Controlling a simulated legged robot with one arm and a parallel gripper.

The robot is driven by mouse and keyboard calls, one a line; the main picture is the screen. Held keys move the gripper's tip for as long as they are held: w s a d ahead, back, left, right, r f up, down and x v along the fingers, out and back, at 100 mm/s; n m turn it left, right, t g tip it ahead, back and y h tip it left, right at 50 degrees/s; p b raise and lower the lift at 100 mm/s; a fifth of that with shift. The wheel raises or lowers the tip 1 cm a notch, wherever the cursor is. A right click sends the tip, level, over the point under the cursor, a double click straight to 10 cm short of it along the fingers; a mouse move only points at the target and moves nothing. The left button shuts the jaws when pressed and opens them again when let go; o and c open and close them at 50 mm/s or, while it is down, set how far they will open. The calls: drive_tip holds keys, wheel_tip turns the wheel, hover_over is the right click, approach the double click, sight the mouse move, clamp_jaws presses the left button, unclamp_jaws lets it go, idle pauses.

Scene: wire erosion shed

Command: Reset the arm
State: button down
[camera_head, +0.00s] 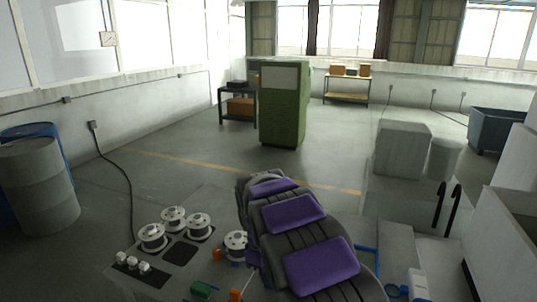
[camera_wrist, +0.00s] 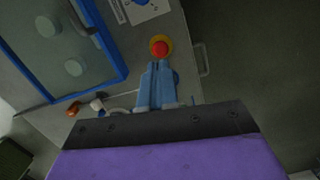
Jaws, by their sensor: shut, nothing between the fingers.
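My arm (camera_head: 292,213), dark with purple panels, fills the lower middle of the head view. My gripper (camera_wrist: 160,66) shows in the wrist view as two pale blue fingers side by side, shut with nothing between them. A red button with a yellow ring (camera_wrist: 161,46) appears just beyond the fingertips; I cannot tell whether they touch. I cannot make out the gripper in the head view, where the arm hides part of the bench.
A grey surface with several white spools (camera_head: 198,227) lies left of my arm. A green cabinet (camera_head: 283,105) stands ahead on open floor. A grey drum (camera_head: 40,187) is at left. A blue-framed panel (camera_wrist: 122,76) is near the gripper in the wrist view.

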drive_tip(key=s+d+r+m, duration=0.3)
drive_tip(key=s+d, duration=0.3)
drive_tip(key=s, duration=0.1)
drive_tip(key=s+d+r+m, duration=0.3)
drive_tip(key=s+d, duration=0.2)
drive_tip(key=s, duration=0.3)
drive_tip(key=s+d+f+m, duration=0.1)
drive_tip(key=s+d+m, duration=0.1)
drive_tip(key=s, duration=0.9)
drive_tip(key=s+d+f+m+g+y+b, duration=0.1)
drive_tip(key=s+m, duration=0.3)
drive_tip(key=s, duration=0.7)
drive_tip(key=shift+s+d+f, duration=0.35)
drive_tip(key=shift+s+d, duration=0.05)
drive_tip(key=shift+d, duration=0.3)
drive_tip(key=shift+d, duration=0.1)
